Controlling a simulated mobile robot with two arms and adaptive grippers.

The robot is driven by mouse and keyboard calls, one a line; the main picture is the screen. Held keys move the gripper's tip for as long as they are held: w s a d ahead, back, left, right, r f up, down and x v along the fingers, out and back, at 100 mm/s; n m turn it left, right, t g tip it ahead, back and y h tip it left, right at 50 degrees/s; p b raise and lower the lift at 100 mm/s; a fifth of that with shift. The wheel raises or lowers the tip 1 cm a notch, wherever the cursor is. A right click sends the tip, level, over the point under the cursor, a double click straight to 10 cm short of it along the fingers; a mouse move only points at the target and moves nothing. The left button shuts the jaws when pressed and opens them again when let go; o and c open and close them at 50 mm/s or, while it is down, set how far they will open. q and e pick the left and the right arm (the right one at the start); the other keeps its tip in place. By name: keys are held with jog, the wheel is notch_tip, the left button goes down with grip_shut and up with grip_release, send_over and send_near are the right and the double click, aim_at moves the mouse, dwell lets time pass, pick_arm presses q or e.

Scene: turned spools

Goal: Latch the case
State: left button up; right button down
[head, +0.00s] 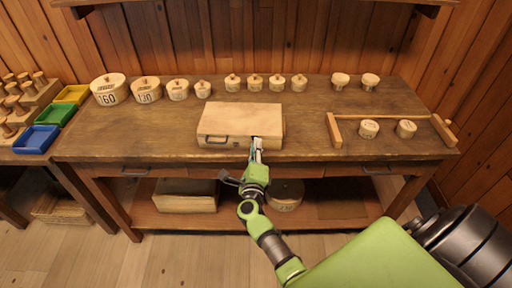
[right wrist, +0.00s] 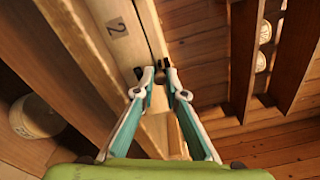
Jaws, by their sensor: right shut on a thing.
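The case (head: 240,115) is a pale wooden box lying on the workbench with its lid down. A handle (head: 216,139) is on its front face, left of my right gripper. My right gripper (head: 256,143) is at the right part of the case's front. In the right wrist view the case's front (right wrist: 95,30) shows a label with a 2 and a seam line. There the right gripper (right wrist: 160,72) has its fingertips close together on a small dark latch (right wrist: 173,76) at the seam. The fingertips hide part of the latch. My left gripper is not in view.
Round lidded boxes, some numbered like the one marked 160 (head: 109,89), line the back of the bench (head: 310,110). A wooden bar frame (head: 385,117) with two small boxes stands at the right. Coloured trays (head: 37,139) are at the left. The bench is clear around the case.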

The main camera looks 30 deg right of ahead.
jog(key=c, duration=2.1)
grip_release()
jog(key=shift+a, duration=0.1)
jog(key=v, duration=0.7)
jog(key=shift+s, duration=0.2)
